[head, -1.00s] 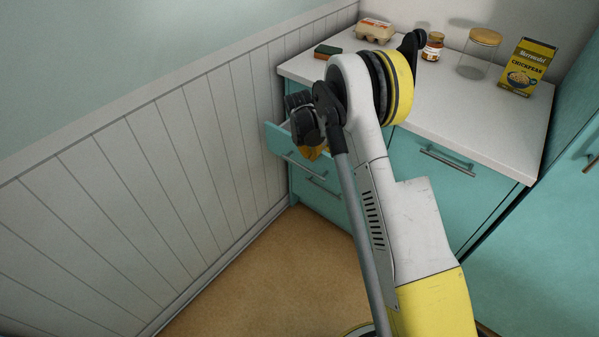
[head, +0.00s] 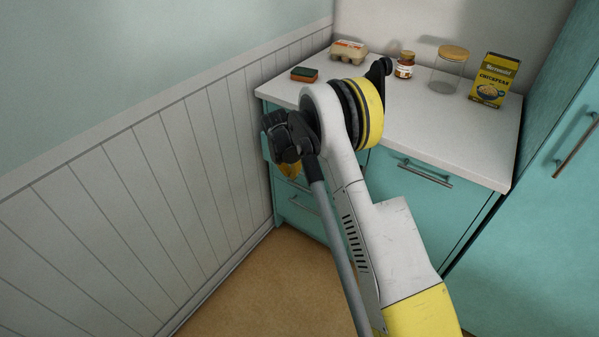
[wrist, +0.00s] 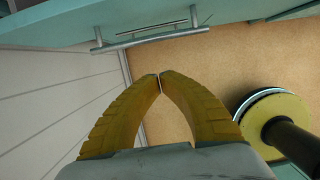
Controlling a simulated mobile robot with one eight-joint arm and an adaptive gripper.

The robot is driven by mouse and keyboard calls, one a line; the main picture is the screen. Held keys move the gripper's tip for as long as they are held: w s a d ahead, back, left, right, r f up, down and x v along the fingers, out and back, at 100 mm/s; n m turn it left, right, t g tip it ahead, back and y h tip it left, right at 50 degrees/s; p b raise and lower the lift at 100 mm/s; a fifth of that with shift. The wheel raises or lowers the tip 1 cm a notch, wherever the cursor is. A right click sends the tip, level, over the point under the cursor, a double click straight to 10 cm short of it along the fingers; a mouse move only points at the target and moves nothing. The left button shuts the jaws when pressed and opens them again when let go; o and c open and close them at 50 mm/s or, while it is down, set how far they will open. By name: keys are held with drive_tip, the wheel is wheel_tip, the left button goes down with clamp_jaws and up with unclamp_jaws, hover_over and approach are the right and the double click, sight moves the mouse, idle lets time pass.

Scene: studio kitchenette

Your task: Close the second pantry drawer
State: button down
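The teal pantry drawers (head: 284,193) stand at the left end of the counter, by the panelled wall. Grey bar handles (head: 304,206) show on their fronts. My wrist and arm hide much of the upper drawer fronts, so I cannot tell whether the second drawer is fully flush. My gripper (head: 292,171) is in front of the drawers, pointing down. In the wrist view, the yellow fingers (wrist: 160,79) are shut with their tips together and nothing between them. A teal drawer front with a bar handle (wrist: 160,35) lies beyond the tips, apart from them in the picture.
The white counter (head: 420,125) holds a sponge (head: 304,75), an egg carton (head: 349,51), a small jar (head: 404,66), a lidded glass jar (head: 449,70) and a chickpea box (head: 494,80). The panelled wall (head: 130,200) is close on the left. The floor (head: 265,285) is clear.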

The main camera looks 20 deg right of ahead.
drive_tip(key=p+v, duration=0.3)
drive_tip(key=v, duration=0.6)
drive_tip(key=s+d+f+t+h+p, duration=0.1)
drive_tip(key=s+d+f+t+h, duration=0.35)
drive_tip(key=s, duration=0.45)
drive_tip(key=w+d+f+b, duration=0.5)
drive_tip(key=w+d, duration=0.1)
drive_tip(key=d, duration=0.4)
drive_tip(key=shift+f+g, duration=0.3)
drive_tip(key=shift+g, duration=0.15)
drive_tip(key=shift+h, duration=0.25)
drive_tip(key=shift+w+d, duration=0.1)
